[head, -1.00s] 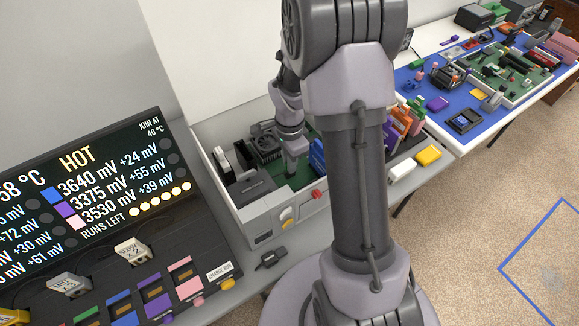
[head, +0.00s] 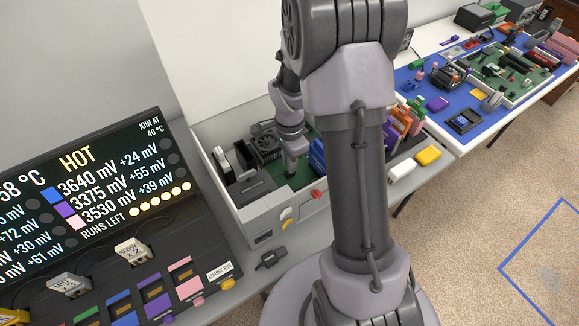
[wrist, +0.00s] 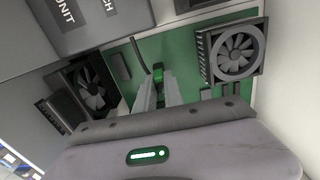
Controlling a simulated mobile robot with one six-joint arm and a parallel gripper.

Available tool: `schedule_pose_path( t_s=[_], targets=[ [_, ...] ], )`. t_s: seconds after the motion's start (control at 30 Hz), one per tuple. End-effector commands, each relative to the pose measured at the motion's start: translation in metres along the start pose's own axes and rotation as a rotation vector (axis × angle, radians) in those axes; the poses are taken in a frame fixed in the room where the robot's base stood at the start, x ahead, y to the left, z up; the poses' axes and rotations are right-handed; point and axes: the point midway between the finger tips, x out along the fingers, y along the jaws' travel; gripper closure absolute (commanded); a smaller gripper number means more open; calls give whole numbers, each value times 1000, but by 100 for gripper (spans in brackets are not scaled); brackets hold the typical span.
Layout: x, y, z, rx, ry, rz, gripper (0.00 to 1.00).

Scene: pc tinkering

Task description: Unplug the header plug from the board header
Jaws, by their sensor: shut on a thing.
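My gripper (wrist: 158,85) reaches down over the green board (wrist: 183,62) in the wrist view. A dark cable (wrist: 141,56) runs up from beside the plug. The fingers hide the board header, so I cannot tell whether the plug is still seated in it. In the head view my gripper (head: 291,163) is inside the open white case (head: 317,204), low over the board; the plug is hidden there.
A black fan (wrist: 235,53) stands right of the fingers and another fan (wrist: 92,94) left of them. A dark grey unit (wrist: 92,20) lies at upper left. In the head view, a display panel (head: 85,165) stands left of the case; a cluttered blue-topped bench (head: 433,103) is at right.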

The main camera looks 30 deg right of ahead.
Motion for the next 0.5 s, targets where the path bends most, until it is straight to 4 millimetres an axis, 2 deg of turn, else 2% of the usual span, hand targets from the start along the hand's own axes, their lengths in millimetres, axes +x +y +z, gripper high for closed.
schedule_pose_path(
  t_s=[0.5],
  targets=[
    [-10,0,0,0,0,0,100]
  ],
)
